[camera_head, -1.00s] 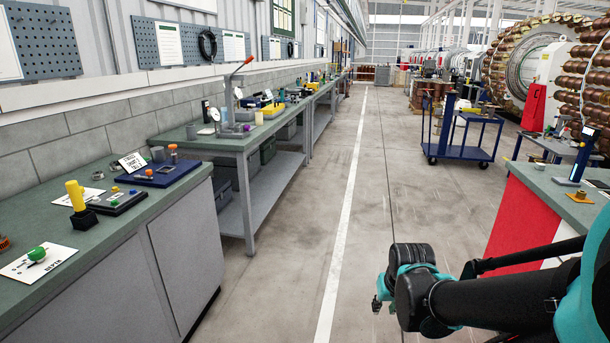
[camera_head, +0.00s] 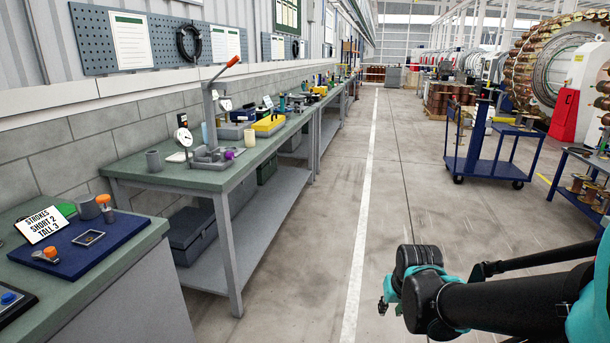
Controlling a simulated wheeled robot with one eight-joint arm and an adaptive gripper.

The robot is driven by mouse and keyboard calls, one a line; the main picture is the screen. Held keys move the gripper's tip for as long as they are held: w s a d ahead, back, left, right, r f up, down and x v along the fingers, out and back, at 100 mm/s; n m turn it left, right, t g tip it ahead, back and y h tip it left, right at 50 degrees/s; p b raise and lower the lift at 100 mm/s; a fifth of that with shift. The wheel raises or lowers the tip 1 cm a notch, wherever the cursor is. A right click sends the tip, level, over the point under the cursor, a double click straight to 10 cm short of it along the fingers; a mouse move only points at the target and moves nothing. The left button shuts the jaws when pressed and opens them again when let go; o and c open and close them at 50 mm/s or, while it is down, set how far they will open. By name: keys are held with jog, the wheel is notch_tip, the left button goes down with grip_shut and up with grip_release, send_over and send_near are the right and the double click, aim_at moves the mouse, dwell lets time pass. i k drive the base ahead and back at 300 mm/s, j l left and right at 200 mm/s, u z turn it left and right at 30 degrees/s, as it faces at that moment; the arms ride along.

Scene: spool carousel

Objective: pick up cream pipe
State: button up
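A cream pipe (camera_head: 250,139), a short pale cylinder, stands upright near the front edge of the second green-topped bench (camera_head: 180,176) on the left, right of a grey press (camera_head: 214,110). A small purple piece (camera_head: 229,155) lies on the press base beside it. My gripper (camera_head: 384,306) is at the lower middle right, over the aisle floor and well away from the pipe. Only a small part of it shows past my wrist, so its fingers cannot be made out.
A grey cup (camera_head: 153,161), a dial gauge (camera_head: 183,137) and a yellow-topped block (camera_head: 269,125) share that bench. The nearer bench holds a blue tray (camera_head: 85,259) with a sign. A blue cart (camera_head: 488,168) stands at right. The aisle between is clear.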

aim_at(249, 135)
jog(key=i+u, duration=0.1)
jog(key=i, duration=0.75)
jog(key=i+l+u, duration=0.1)
jog(key=i, duration=0.8)
jog(key=l, duration=0.1)
